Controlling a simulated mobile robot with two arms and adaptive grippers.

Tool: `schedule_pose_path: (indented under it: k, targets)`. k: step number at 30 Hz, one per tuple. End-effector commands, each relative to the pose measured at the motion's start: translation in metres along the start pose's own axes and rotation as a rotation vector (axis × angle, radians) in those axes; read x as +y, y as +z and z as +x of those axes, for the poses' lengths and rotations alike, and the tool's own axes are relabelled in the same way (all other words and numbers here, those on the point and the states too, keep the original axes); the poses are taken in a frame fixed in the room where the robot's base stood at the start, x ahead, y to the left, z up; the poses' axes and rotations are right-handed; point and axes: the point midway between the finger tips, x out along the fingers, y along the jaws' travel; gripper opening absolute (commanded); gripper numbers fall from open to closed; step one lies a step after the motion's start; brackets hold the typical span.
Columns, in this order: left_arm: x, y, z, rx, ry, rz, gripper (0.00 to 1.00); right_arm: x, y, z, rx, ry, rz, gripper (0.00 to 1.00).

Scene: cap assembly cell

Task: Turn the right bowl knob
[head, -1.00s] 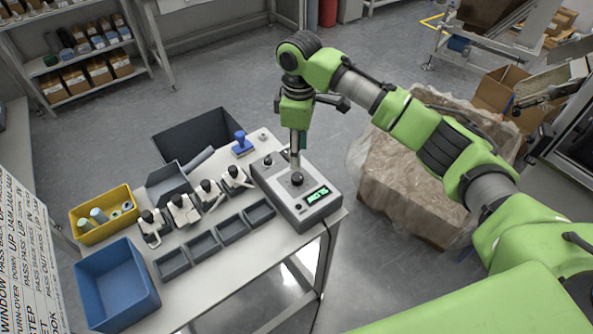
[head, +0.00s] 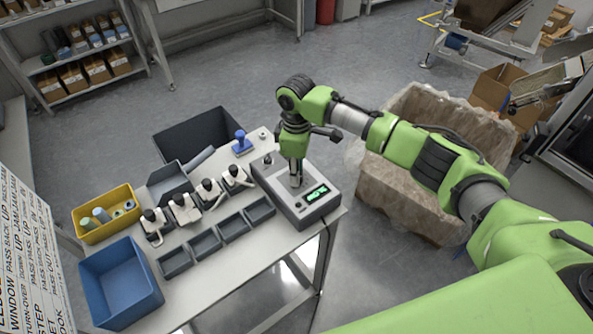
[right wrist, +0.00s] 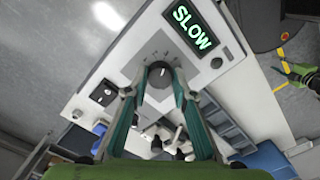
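The grey control box (head: 318,211) stands at the right end of the table, with a lit green display (head: 317,194). My right gripper (head: 296,183) points down over the box and hides most of the knob in the head view. In the right wrist view the round black knob (right wrist: 159,74) with a pale pointer mark lies between the two teal fingertips (right wrist: 160,68). The fingers stand apart on either side of it, with a slight gap seeming to show. The display (right wrist: 193,27) reads SLOW.
Another black control (head: 268,161) sits at the box's far left corner. A blue stamp-like object (head: 242,144), toggle clamps (head: 210,190), dark trays (head: 232,228), a yellow bin (head: 84,232) and a blue bin (head: 154,297) share the table. A large wrapped carton (head: 400,205) stands on the right.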

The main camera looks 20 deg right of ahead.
Motion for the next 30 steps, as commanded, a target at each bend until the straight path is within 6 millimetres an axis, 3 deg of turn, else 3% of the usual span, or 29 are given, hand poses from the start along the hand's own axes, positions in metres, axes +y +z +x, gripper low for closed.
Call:
schedule_pose_path:
  k: [11, 30]
  targets:
    - [0.004, -0.001, -0.009, 0.000, 0.005, -0.002, 0.37, -0.001, 0.000, -0.002, -0.001, -0.003, 0.041, 0.03]
    - [0.001, -0.005, -0.064, -0.001, 0.002, 0.001, 0.37, -0.001, 0.000, -0.003, -0.002, -0.004, 0.434, 0.03]
